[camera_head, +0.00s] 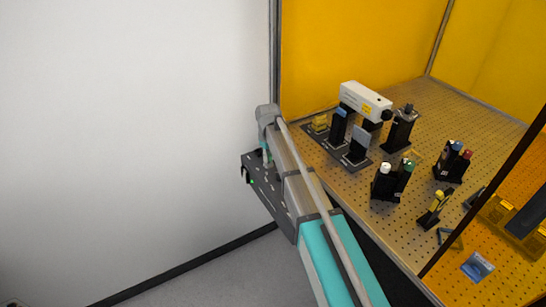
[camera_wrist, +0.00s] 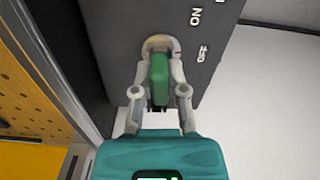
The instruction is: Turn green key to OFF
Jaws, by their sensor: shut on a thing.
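The green key (camera_wrist: 159,72) stands in a round, pale keyhole collar on a dark grey panel (camera_wrist: 150,15) in the wrist view. White ON and OFF labels are printed to the right of the collar, and a small red mark shows on the collar's right side. My gripper (camera_wrist: 160,92) has one finger on each side of the key and is shut on it. In the head view my arm reaches to the dark control box (camera_head: 253,168) at the table's left end, where the arm hides the key and much of the box.
A perforated optical table (camera_head: 440,105) with a white laser housing (camera_head: 366,101) and several black optic mounts lies to the right of my arm. Yellow panels (camera_head: 350,45) stand behind it. A plain white wall (camera_head: 130,120) and open floor are on the left.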

